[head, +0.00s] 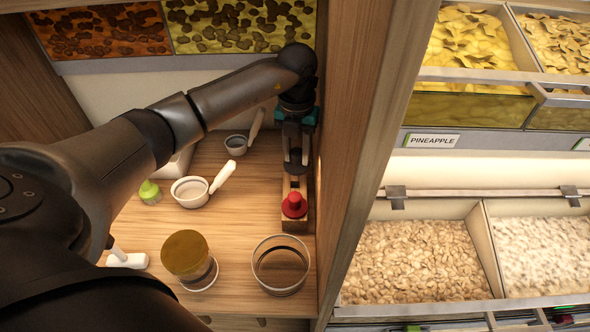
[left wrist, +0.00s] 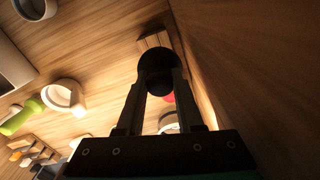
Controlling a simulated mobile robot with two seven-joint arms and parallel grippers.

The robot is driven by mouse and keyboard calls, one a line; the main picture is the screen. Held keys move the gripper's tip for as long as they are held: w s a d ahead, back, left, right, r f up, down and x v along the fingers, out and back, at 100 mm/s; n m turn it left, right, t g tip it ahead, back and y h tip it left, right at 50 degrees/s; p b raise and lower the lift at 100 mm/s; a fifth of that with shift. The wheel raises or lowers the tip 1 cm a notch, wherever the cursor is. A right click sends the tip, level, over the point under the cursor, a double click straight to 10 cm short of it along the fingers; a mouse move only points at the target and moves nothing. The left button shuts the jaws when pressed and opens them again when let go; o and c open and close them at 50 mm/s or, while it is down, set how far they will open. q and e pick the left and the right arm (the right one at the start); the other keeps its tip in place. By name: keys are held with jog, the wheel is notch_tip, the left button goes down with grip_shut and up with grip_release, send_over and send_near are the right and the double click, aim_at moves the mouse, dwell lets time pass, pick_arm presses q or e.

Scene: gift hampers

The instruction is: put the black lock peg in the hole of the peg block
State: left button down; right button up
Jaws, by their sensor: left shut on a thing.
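My left gripper (head: 296,160) is above the wooden peg block (head: 302,224) and close to the right side wall. In the left wrist view its two fingers (left wrist: 158,100) are shut on the black lock peg (left wrist: 158,72), whose round dark top faces the camera. In the head view the peg is hard to tell from the dark fingers. A red peg (head: 294,204) stands at the block's near end. Part of the block also shows past the black peg in the wrist view (left wrist: 154,40). The hole and the peg's lower end are hidden. My right gripper is not in view.
A wooden side wall (head: 349,130) rises just right of the block. A brown-lidded jar (head: 186,253) and an open round container (head: 280,265) stand in front.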

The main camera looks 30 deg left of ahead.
aim_at(295, 163)
pick_arm(q)
jog(key=f, duration=0.3)
jog(key=shift+a+f, duration=0.2)
jog(key=shift+a, duration=0.05)
jog(key=shift+f+b, duration=0.4)
jog(key=shift+f, duration=1.35)
jog(key=shift+f, duration=0.15)
jog(key=c, duration=0.6)
grip_release()
jog(key=shift+o, duration=0.2)
jog(key=shift+r, duration=0.45)
notch_tip(295, 163, up, 12)
jog(key=shift+f+p, duration=0.25)
jog(key=shift+p, duration=0.5)
